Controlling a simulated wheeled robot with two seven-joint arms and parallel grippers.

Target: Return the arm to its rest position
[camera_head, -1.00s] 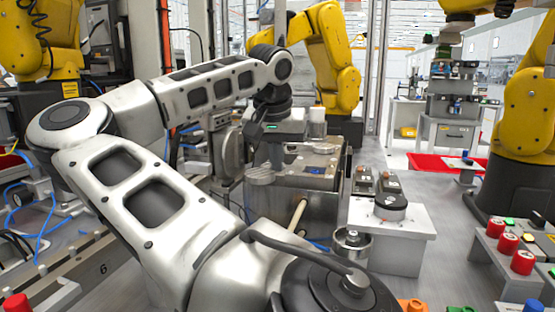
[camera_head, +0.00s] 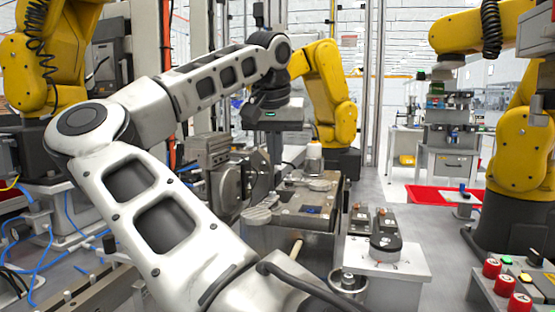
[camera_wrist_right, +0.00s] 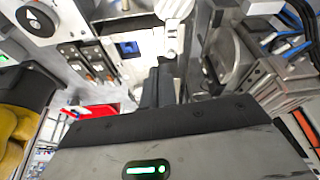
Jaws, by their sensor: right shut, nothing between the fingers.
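My right arm (camera_head: 165,205), white and grey, rises from the bottom, bends at an elbow on the left and reaches back to the upper middle in the head view. Its gripper (camera_head: 274,150) hangs with the fingers pointing down, above and behind a metal fixture (camera_head: 325,222). The right wrist view shows the dark fingers (camera_wrist_right: 160,86) together, with nothing between them. The fingers look clear of the fixture, though the exact gap is hard to tell. My left gripper is not in view.
A grey machine unit (camera_head: 228,192) stands close left of the gripper. A yellow robot arm (camera_head: 335,95) stands behind it. A white block with a dark round part (camera_head: 386,245) is at the right. Red buttons (camera_head: 503,285) are at lower right.

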